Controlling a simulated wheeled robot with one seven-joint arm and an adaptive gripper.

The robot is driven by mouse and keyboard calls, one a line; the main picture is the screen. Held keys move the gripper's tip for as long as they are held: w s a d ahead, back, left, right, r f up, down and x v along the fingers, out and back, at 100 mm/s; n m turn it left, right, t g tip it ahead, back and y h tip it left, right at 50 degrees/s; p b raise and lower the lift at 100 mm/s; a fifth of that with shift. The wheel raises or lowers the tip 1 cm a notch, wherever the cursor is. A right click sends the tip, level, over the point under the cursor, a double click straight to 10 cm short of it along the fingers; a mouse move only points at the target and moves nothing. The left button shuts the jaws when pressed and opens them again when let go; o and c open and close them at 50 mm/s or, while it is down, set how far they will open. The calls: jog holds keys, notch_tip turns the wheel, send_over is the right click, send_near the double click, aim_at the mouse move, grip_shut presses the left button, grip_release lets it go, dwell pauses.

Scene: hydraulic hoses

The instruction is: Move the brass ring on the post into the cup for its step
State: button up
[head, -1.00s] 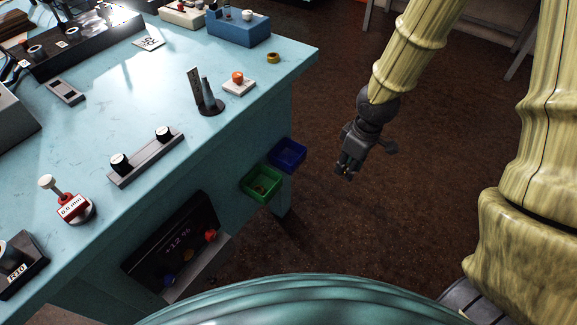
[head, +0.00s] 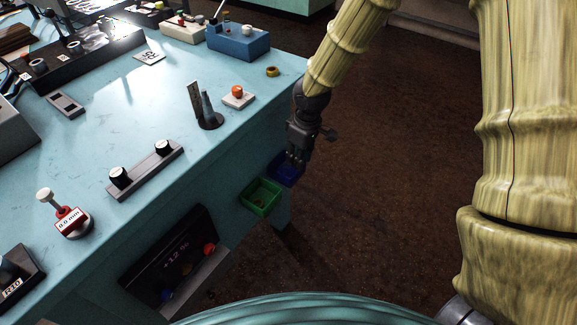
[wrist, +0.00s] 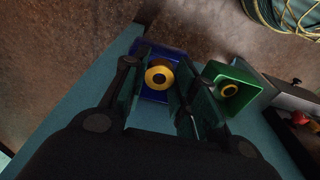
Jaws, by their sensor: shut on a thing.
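My gripper (head: 296,158) hangs past the bench's right edge, over the blue cup (head: 279,167). In the wrist view, my gripper (wrist: 158,88) is shut on a brass ring (wrist: 158,77), with the blue cup (wrist: 176,48) behind it. The held ring cannot be made out in the head view. The green cup (head: 248,204) is beside the blue one; in the wrist view, the green cup (wrist: 246,77) has a ring (wrist: 229,90) inside. The dark post (head: 208,112) stands on the bench beside an upright scale, and no ring shows on it.
Another brass ring (head: 272,71) lies near the bench's far right corner. An orange button on a white base (head: 238,98) is beside the post. A dark display (head: 175,258) is on the bench's side. The brown floor (head: 400,170) to the right is clear.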

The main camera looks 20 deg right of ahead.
aim_at(287, 173)
jog(key=w+a+f, duration=0.2)
jog(key=shift+w+f, duration=0.25)
jog(key=shift+f, duration=1.85)
jog(key=shift+w+a+f, duration=0.15)
jog(key=shift+f, duration=0.25)
jog(key=shift+f+b, duration=0.2)
jog(key=shift+b, duration=0.1)
jog(key=o, duration=0.8)
jog(key=shift+r, duration=0.1)
